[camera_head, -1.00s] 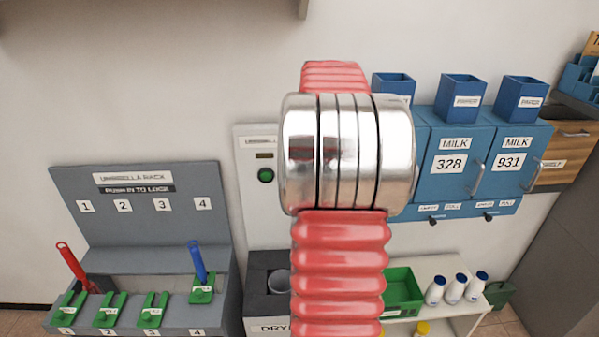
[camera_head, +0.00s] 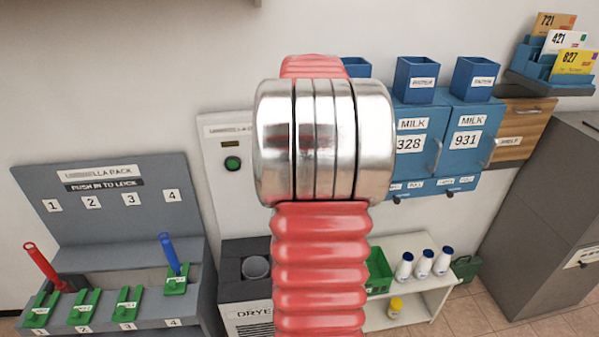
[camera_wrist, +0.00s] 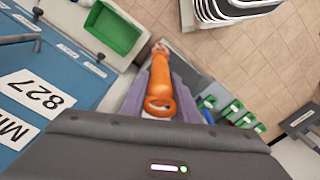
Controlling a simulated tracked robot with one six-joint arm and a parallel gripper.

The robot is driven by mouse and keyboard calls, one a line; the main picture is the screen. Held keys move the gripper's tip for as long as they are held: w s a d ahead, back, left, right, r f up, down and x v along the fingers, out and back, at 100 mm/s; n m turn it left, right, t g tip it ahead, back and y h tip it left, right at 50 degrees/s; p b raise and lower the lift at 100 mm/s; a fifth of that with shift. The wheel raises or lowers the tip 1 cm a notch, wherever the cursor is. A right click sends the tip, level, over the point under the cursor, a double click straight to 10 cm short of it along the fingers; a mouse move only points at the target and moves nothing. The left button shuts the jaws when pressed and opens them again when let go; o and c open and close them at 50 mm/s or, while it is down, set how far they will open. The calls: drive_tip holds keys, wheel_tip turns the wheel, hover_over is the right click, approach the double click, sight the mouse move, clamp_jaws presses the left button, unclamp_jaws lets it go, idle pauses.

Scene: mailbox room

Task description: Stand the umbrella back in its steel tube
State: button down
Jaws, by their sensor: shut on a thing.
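An orange umbrella handle (camera_wrist: 175,72) with a looped end shows in the wrist view. My gripper (camera_wrist: 160,88) is shut on it, with a grey-purple finger on each side. In the head view my arm fills the middle and hides the gripper and the umbrella. A round grey tube mouth (camera_head: 256,267) sits in the top of the dryer box (camera_head: 232,290). I cannot tell whether it is the steel tube. The umbrella rack (camera_head: 115,215) at left has a red handle (camera_head: 42,262) at 1 and a blue handle (camera_head: 170,252) at 4.
Blue milk lockers (camera_head: 440,143) hang on the wall at right. Below them a white shelf (camera_head: 425,290) holds white bottles (camera_head: 424,263) and a green bin (camera_head: 379,270). A grey cabinet (camera_head: 555,220) stands at far right. Open tiled floor (camera_head: 475,315) lies before the shelf.

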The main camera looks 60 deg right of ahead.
drive_tip(key=s+f+m, duration=0.1)
drive_tip(key=s+f, duration=0.6)
drive_tip(key=s, duration=0.2)
drive_tip(key=shift+a+f+m, duration=0.15)
drive_tip(key=shift+a+m, duration=0.1)
drive_tip(key=shift+m, duration=0.05)
